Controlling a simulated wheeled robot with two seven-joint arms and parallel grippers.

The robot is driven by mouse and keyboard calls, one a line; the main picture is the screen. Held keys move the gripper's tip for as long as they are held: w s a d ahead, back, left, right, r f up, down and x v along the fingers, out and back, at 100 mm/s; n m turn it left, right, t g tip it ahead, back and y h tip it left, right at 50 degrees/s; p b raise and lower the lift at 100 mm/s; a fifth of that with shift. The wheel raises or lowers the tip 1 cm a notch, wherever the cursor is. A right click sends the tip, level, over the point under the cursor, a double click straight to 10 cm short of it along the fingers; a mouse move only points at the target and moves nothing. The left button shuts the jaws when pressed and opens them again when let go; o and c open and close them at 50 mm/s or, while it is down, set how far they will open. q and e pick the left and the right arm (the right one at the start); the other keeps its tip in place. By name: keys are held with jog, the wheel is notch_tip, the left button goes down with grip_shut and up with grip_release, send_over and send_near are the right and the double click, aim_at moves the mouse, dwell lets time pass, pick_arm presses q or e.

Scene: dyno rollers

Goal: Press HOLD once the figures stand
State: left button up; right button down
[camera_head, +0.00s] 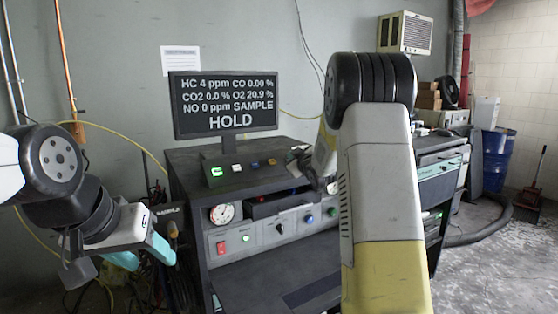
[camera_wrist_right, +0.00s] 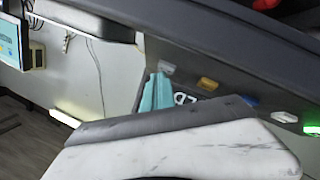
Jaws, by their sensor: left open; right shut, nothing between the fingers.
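The monitor (camera_head: 226,103) shows HC 4 ppm, CO 0.00 %, CO2 0.0 %, O2 20.9 %, NO 0 ppm, SAMPLE, and HOLD in large letters. Below it, the console top has a row of keys: a lit green key (camera_head: 217,171), a white key (camera_head: 237,168), a blue key (camera_head: 254,165) and an orange key (camera_head: 271,162). A pale grey key (camera_wrist_right: 166,68) is beside the orange one in the right wrist view. My right gripper (camera_wrist_right: 155,92) is shut and empty near these two keys; contact cannot be told. My left gripper (camera_head: 142,256) is open and empty, left of the console. Key labels are unreadable.
The console front (camera_head: 262,238) carries a round gauge (camera_head: 222,214), a red switch (camera_head: 221,247) and several knobs. My right arm hides the console's right part. A blue drum (camera_head: 497,160) stands at the right. Hoses and cables hang at the left.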

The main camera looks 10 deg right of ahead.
jog(key=shift+s+d+r, duration=0.15)
jog(key=shift+s+r, duration=0.2)
jog(key=shift+r, duration=0.1)
jog(key=shift+r, duration=0.1)
jog(key=s+r, duration=0.1)
jog(key=r, duration=0.1)
jog(key=s+d+r, duration=0.1)
jog(key=s, duration=0.1)
jog(key=shift+r, duration=0.35)
dwell(0.5)
jog(key=s+a+f+m+g, duration=0.2)
jog(key=s+g, duration=0.1)
jog(key=s, duration=1.1)
jog(key=s+a+f+m+g, duration=0.3)
jog(key=s+g, duration=0.1)
jog(key=s, duration=1)
jog(key=s+a+f+m+g, duration=0.2)
jog(key=s+a+g, duration=0.1)
jog(key=s, duration=1.1)
jog(key=shift+a+f, duration=0.15)
jog(key=shift+f, duration=0.05)
